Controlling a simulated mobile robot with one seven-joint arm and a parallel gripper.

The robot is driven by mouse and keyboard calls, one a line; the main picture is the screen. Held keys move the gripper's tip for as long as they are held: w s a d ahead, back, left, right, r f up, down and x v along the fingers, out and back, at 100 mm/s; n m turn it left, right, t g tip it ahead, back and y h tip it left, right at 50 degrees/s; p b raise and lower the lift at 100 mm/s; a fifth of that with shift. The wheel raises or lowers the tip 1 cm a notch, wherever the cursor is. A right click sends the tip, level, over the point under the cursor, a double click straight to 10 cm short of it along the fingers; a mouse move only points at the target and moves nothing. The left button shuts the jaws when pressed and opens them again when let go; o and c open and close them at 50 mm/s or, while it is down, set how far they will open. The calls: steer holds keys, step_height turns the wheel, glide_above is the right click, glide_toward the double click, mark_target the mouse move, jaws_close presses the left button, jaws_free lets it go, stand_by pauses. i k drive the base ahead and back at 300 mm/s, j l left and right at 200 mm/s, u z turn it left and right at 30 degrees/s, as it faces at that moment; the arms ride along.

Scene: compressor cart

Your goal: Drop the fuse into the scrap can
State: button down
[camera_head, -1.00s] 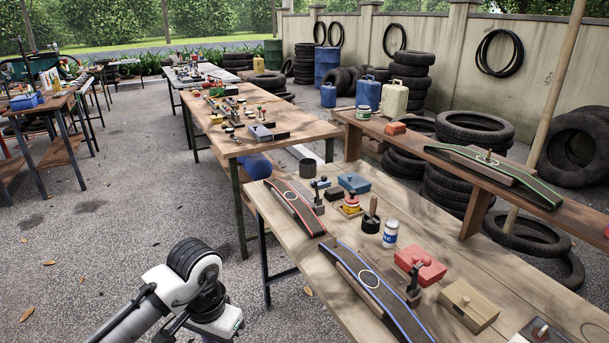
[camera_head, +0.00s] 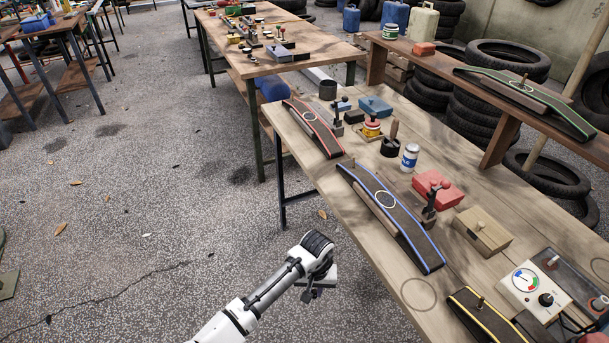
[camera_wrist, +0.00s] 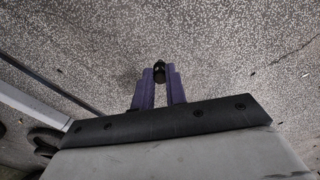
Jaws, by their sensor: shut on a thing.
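My gripper (camera_head: 311,294) is beside the front edge of the near workbench, over the gravel ground. In the wrist view its two purple fingers (camera_wrist: 159,88) are shut on a small dark piece, which I take for the fuse (camera_wrist: 159,71). Only its rounded dark end shows between the fingertips; I cannot make it out in the head view. A small dark grey open can (camera_head: 328,91), which looks like the scrap can, stands upright at the far end of the near workbench. My gripper is well apart from it.
The near workbench (camera_head: 365,242) holds red-edged (camera_head: 316,128) and blue-edged (camera_head: 390,218) curved ramps, a white-labelled jar (camera_head: 410,157), a red box (camera_head: 437,189), a wooden box (camera_head: 482,231) and a gauge box (camera_head: 534,288). Open gravel lies to the left.

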mark_target(332, 96)
steer(key=u, duration=0.9)
steer(key=i+j+u, duration=0.1)
steer(key=i+u, duration=0.4)
steer(key=i, duration=3.35)
steer(key=i+j+z, duration=0.25)
steer(key=i, duration=0.6)
steer(key=l+z, duration=0.1)
steer(key=z, duration=2.15)
